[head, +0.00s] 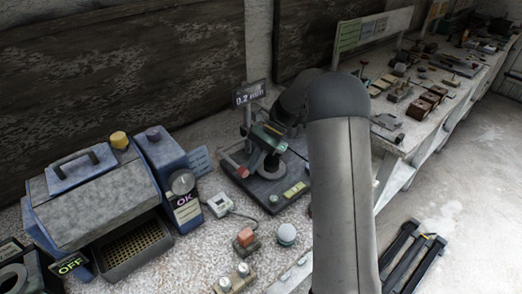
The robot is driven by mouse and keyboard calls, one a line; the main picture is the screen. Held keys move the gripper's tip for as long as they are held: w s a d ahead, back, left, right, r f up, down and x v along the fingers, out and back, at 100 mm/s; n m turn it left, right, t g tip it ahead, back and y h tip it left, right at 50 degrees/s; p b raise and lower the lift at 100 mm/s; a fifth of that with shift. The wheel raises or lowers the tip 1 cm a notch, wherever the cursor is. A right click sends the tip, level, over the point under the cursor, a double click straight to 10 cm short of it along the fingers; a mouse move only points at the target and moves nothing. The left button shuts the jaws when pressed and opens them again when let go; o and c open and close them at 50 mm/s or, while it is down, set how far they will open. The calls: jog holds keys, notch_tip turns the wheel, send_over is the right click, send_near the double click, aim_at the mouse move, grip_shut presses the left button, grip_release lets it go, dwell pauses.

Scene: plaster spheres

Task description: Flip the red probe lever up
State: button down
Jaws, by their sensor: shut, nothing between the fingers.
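A dial-gauge stand (270,192) with a dark base sits on the speckled bench, below a small display sign reading 0.2 (250,93).
A blue-grey box machine (95,205) with OK and OFF labels stands at left. A small white meter (220,204), a red-topped block (246,238) and a pale round button (286,233) lie in front. Another cluttered bench (430,90) runs back right.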

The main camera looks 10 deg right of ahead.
jog(key=shift+x, duration=0.8)
jog(key=shift+r, duration=0.15)
jog(key=shift+r+g+p, duration=0.3)
jog(key=shift+p, duration=0.35)
